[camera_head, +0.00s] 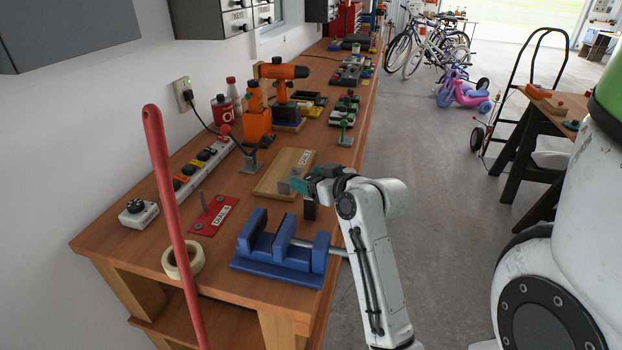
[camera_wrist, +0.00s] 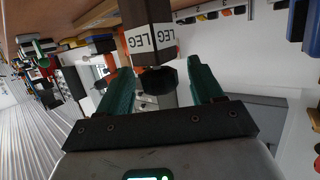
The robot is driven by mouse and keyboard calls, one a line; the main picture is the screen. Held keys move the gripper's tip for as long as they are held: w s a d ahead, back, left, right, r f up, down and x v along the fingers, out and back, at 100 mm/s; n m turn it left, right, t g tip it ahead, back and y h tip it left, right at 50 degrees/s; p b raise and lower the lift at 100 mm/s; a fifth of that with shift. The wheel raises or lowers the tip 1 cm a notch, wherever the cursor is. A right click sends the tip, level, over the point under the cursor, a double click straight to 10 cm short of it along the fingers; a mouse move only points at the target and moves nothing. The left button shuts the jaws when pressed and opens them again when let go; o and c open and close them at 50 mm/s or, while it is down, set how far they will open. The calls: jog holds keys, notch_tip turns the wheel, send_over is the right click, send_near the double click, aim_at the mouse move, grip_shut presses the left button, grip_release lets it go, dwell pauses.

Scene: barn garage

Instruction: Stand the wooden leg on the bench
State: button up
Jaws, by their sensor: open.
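My gripper (camera_head: 302,184) is over the right part of the bench (camera_head: 230,263), at the right end of a pale wooden board. In the wrist view, its two green fingers (camera_wrist: 150,72) are spread apart. The brown leg (camera_wrist: 147,13), with a white "LEG" label and a dark end, enters from the top of that view. Its dark end lies between or just beyond the fingers, with gaps on both sides. In the head view, a dark block (camera_head: 310,209) just below my gripper seems to be the leg. I cannot tell whether it touches the bench.
A blue vise (camera_head: 285,262) stands in front of my gripper. The labelled wooden board (camera_head: 270,184), a red plate (camera_head: 215,216), a tape roll (camera_head: 194,262) and a power strip (camera_head: 190,178) lie to the left. An orange drill (camera_head: 284,72) is behind. A red pole (camera_head: 170,205) crosses the near left.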

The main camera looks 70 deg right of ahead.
jog(key=shift+r, duration=0.25)
jog(key=p+v, duration=0.4)
jog(key=v, duration=0.8)
jog(key=shift+f, duration=0.1)
dwell(0.4)
